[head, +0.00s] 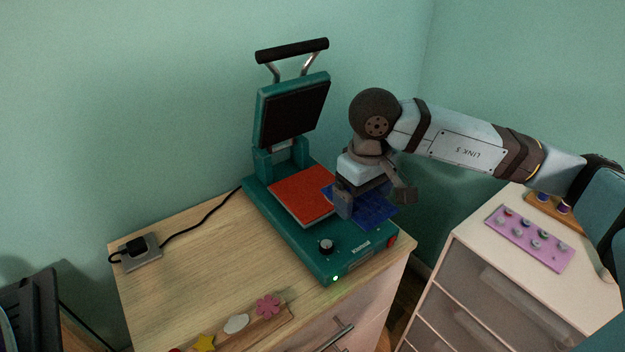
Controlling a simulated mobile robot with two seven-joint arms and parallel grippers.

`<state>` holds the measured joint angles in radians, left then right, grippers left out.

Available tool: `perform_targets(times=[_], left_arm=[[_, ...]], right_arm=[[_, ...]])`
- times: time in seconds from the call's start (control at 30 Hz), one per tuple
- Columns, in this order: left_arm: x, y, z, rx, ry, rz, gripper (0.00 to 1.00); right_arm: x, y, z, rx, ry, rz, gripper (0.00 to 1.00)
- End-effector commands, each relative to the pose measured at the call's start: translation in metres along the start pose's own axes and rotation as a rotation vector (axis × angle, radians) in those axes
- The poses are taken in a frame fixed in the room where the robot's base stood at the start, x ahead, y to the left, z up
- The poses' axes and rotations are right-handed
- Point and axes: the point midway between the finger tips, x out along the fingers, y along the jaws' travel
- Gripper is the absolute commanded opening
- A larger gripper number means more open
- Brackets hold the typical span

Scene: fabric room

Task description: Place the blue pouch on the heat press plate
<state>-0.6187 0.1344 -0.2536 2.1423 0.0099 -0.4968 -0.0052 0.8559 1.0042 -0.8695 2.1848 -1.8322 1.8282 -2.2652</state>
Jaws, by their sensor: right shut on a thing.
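The heat press (291,237) is teal and stands open on a wooden cabinet, its upper platen (291,112) raised and tilted back. Its red-orange lower plate (300,196) is bare over most of its surface. My right gripper (372,206) is shut on the blue pouch (376,211), which is flat and dark blue. The pouch is over the right side of the press, and its left edge overlaps the plate's right edge in the picture. I cannot tell whether it touches the plate. The gripper hides part of the pouch. My left gripper is not in view.
A handle (292,50) tops the raised platen. Small shapes, including a pink flower (268,305), lie at the cabinet's front. A white drawer unit (471,247) at right holds a purple tray (529,237).

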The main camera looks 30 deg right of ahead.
Motion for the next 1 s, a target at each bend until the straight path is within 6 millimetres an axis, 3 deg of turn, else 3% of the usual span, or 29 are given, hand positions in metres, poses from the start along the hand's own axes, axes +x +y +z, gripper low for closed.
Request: perform_targets(times=[0.3, 0.57, 0.7, 1.0], left_arm=[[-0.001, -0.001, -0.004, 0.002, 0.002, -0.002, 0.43], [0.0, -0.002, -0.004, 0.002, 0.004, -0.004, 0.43], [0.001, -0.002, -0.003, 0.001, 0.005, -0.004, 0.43], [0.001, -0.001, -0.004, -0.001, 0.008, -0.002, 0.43]], right_arm=[[-0.001, -0.001, -0.087, 0.001, 0.0, -0.003, 0.66], [0.0, -0.001, -0.142, 0.0, -0.001, -0.002, 0.66], [0.022, 0.0, -0.141, 0.0, -0.003, -0.001, 0.66], [0.046, 0.0, -0.141, 0.0, -0.002, 0.0, 0.66]])
